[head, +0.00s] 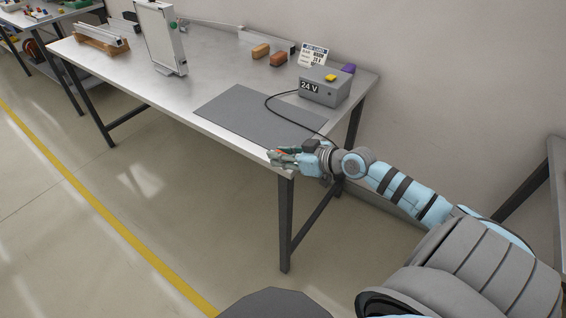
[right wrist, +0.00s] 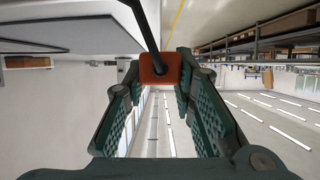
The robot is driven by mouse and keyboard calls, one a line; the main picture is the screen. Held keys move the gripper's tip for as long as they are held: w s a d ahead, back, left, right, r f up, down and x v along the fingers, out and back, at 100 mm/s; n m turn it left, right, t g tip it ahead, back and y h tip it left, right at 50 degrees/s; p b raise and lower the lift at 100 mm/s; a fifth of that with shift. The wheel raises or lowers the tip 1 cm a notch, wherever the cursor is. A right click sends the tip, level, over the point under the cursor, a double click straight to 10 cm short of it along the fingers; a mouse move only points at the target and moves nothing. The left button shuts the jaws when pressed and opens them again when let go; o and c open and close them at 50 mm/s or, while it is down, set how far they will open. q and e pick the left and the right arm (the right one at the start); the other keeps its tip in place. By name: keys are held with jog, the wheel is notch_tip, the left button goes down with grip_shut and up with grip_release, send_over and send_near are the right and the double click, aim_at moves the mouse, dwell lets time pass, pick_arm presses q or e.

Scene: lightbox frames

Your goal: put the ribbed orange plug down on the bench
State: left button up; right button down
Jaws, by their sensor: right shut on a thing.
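The orange plug (right wrist: 159,69) sits between the fingertips of my right gripper (head: 277,157), which is shut on it. A black cable (right wrist: 142,22) runs from the plug out of the top of the right wrist view. In the head view the gripper is at the near right corner of the bench (head: 215,75), and the plug is mostly hidden there by the fingers. I cannot tell whether the plug touches the bench. The plug's ribs are too small to make out. My left gripper is not in view.
A grey mat (head: 250,116) lies bare on the bench near the gripper. Behind it stands the grey 24 V box (head: 326,90), with the cable running from it. Two blocks, orange (head: 279,58) and tan (head: 261,51), and a white panel (head: 160,38) stand farther back.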

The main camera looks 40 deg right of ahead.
notch_tip(320, 180, down, 3)
jog(key=shift+b, duration=0.4)
jog(key=c, duration=1.8)
grip_release()
jog(key=shift+f, duration=0.1)
jog(key=o, duration=0.5)
jog(key=shift+c, duration=0.2)
